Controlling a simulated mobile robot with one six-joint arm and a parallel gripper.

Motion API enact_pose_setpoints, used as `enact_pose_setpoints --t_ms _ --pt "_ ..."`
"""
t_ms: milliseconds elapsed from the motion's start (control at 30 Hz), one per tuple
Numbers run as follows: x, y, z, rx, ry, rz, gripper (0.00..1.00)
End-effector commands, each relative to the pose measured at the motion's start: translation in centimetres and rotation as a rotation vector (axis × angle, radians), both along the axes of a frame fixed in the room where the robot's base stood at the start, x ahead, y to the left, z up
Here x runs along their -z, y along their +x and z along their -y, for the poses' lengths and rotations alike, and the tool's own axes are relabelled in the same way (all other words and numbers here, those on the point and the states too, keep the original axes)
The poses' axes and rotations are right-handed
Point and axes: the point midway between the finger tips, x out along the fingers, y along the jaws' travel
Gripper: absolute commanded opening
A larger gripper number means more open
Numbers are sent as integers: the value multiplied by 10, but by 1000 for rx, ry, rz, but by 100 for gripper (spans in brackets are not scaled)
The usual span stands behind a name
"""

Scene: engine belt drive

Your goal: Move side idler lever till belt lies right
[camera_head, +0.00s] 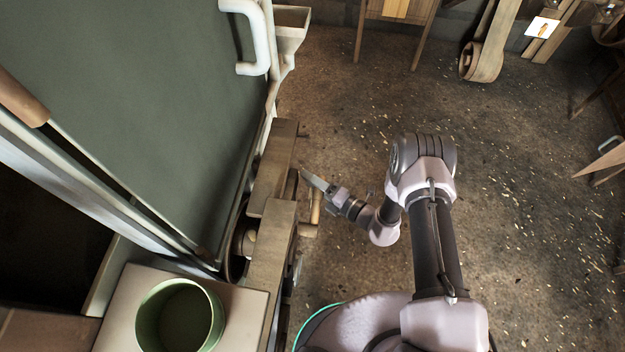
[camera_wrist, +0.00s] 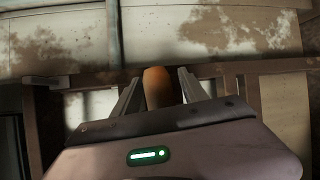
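A short wooden handle (camera_head: 316,206), which looks like the side idler lever's grip, stands out at the right side of the machine in the head view. My gripper (camera_head: 306,176) is just beside it, its fingers pointing left toward the machine's wooden side frame. In the wrist view the orange-brown handle (camera_wrist: 157,88) shows between the two fingers of my gripper (camera_wrist: 160,84). The fingers are apart, with narrow gaps beside the handle. A dark wheel (camera_head: 236,250) shows partly behind the frame. I cannot make out how the belt lies on it.
The machine's large green panel (camera_head: 140,110) with a white handle (camera_head: 262,40) fills the left. A green pot (camera_head: 180,318) stands at the lower left. Wooden side beams (camera_head: 272,180) border the handle. A rolled strap (camera_head: 483,62) is at the back.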

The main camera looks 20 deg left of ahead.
Motion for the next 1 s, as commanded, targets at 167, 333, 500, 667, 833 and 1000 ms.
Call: enact_pose_setpoints --t_ms 167,333,500,667,833,1000 --pt "0 0 0 -1 0 0 50" --pt "0 0 0 -1 0 0 50" --pt "-4 -3 16 2 -1 -1 50" --pt "-10 -14 54 6 -1 -3 50" --pt "-16 -28 103 8 -1 -3 50" --pt "-21 -41 145 6 0 0 50"
